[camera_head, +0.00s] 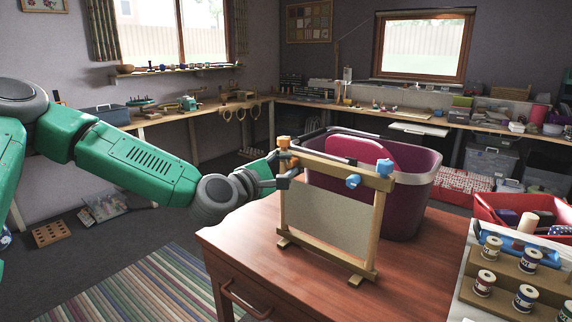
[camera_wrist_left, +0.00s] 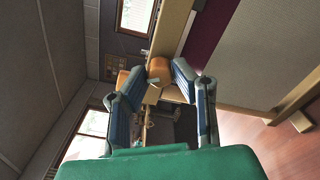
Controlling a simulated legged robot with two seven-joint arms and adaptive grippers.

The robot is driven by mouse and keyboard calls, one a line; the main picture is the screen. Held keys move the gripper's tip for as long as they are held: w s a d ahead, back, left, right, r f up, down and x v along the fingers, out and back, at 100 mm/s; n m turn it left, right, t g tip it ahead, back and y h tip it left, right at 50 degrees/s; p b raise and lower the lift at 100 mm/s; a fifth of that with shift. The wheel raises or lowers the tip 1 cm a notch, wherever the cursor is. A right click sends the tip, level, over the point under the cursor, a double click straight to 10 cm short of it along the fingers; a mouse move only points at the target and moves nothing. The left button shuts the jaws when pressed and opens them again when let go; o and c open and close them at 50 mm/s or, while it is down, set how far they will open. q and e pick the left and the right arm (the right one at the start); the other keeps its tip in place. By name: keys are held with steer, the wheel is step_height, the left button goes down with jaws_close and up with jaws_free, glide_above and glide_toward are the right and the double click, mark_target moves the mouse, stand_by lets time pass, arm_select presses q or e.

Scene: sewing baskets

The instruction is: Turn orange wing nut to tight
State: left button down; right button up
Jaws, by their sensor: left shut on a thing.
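A wooden embroidery frame (camera_head: 330,214) stands upright on the red-brown table, with pale cloth stretched in it. The orange wing nut (camera_head: 283,142) is at its upper left corner; orange parts show there at two spots. Two blue wing nuts (camera_head: 384,167) are at the upper right corner. My left gripper (camera_head: 281,168) reaches in from the left at the orange corner. In the left wrist view its fingers (camera_wrist_left: 164,76) are closed on the orange wing nut (camera_wrist_left: 159,69), partly hiding it. Another orange part (camera_wrist_left: 122,79) shows just left of it. My right gripper is not in view.
A burgundy basket (camera_head: 425,195) stands close behind the frame on the table (camera_head: 420,285). A spool rack (camera_head: 540,284) and a red bin (camera_head: 489,212) are at the right. The table's front left is clear. A striped rug (camera_head: 165,290) lies on the floor.

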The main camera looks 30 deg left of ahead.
arm_select(q)
steer(key=m, duration=0.3)
steer(key=m+p, duration=0.1)
steer(key=shift+a+f+m, duration=0.2)
steer(key=shift+a+m, duration=0.1)
steer(key=m+p, duration=0.1)
steer(key=m, duration=0.3)
steer(key=shift+s+d+m, duration=0.1)
steer(key=shift+d+m, duration=0.05)
steer(key=shift+m, duration=0.15)
steer(key=m+p, duration=0.1)
steer(key=m, duration=0.4)
steer(key=shift+f, duration=0.15)
steer(key=m, duration=0.5)
steer(key=shift+f+p, duration=0.1)
steer(key=shift+p, duration=0.3)
steer(key=shift+m, duration=2.1)
steer(key=shift+a, duration=0.2)
